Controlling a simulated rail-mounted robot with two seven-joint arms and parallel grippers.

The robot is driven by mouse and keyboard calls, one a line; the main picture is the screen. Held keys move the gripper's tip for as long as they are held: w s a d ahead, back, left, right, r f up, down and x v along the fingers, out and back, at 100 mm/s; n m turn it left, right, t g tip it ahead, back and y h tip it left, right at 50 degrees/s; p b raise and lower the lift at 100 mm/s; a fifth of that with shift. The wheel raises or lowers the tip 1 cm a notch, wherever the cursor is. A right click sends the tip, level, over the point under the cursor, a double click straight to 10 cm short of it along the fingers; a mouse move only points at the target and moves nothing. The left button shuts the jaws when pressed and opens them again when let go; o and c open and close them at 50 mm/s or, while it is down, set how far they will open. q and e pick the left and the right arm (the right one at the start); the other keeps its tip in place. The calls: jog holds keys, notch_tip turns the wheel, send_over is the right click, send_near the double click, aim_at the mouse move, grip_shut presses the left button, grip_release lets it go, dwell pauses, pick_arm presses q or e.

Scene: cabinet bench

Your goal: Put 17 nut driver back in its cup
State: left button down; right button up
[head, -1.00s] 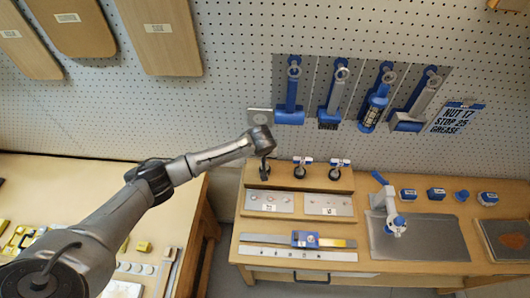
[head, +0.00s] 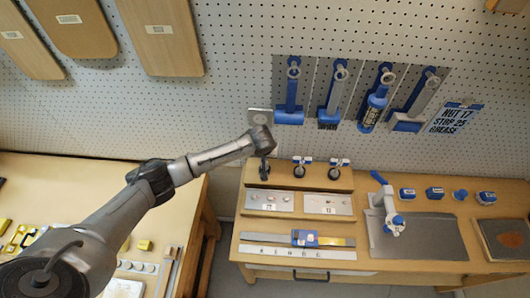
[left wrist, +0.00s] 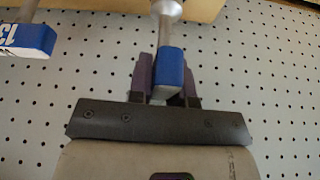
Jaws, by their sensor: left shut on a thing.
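My left gripper (head: 264,170) is at the left end of the raised wooden shelf, left of the other two blue-and-white-handled drivers. In the left wrist view, its dark jaws (left wrist: 168,88) are shut on a blue handle with a pale end, the nut driver (left wrist: 171,66). A neighbouring driver (left wrist: 28,38), labelled 13, shows at the left of the wrist view. My right gripper is not in view.
Two drivers (head: 302,161) (head: 339,163) stand above dark round bases on the shelf. Metal plates (head: 269,201) lie in front. A grey mat (head: 435,238) lies to the right, with a white-and-blue device (head: 385,208).

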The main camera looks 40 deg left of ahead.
pick_arm(q)
jog(key=shift+p, duration=0.45)
jog(key=shift+f+b, duration=0.6)
jog(key=shift+f, duration=0.75)
dwell(0.9)
jog(key=c, duration=1)
grip_release()
jog(key=shift+o, duration=0.2)
jog(key=v, duration=1.3)
jog(key=shift+s+r, duration=0.2)
jog(key=shift+r, duration=0.15)
jog(key=shift+d, duration=0.15)
